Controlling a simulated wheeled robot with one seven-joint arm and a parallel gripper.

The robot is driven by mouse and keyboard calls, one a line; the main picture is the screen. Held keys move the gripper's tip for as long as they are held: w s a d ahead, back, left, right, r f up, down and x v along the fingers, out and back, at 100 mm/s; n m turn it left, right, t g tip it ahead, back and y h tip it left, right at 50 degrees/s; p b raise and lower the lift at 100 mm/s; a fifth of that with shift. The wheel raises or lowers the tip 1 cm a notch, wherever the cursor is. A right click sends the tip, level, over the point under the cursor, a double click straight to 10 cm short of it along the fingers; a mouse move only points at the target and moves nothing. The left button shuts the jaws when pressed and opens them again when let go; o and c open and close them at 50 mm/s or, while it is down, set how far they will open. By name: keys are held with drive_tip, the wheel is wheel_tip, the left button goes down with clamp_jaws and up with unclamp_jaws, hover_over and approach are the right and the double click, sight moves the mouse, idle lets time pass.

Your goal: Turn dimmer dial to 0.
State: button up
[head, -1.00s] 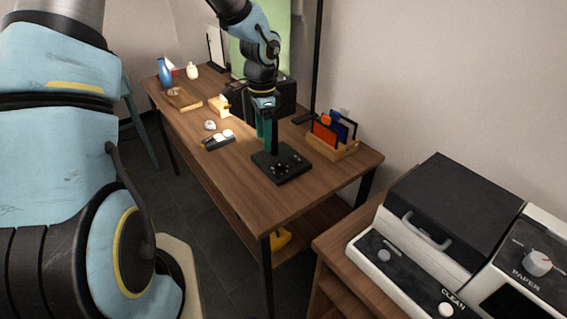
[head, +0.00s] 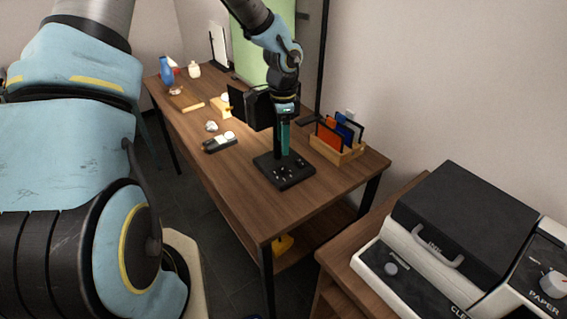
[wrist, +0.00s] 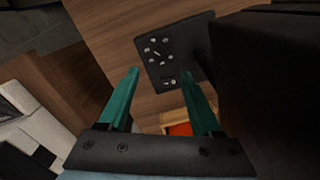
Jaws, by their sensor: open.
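The black control base (head: 283,172) stands on the wooden table, with several small silvery controls on top. In the wrist view the base (wrist: 186,66) shows a cluster of round controls (wrist: 158,48) and a separate one (wrist: 171,82) near its lower edge. I cannot tell which is the dimmer dial or read its setting. A dark lamp head (head: 256,108) is above the base. My gripper (head: 285,152) has teal fingers pointing down above the base, beside the black post. In the wrist view my gripper (wrist: 160,72) is open and empty, apart from the controls.
A wooden rack (head: 338,152) with orange and blue folders stands right of the base. A dark handset-like object (head: 220,143) lies to its left. A large dark body (wrist: 270,90) crowds the wrist view's right side. The table (head: 300,205) is clear in front.

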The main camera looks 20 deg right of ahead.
sight(283, 168)
wheel_tip(283, 168, down, 9)
drive_tip(key=shift+f+p, duration=0.2)
drive_tip(key=shift+p, duration=0.55)
clamp_jaws()
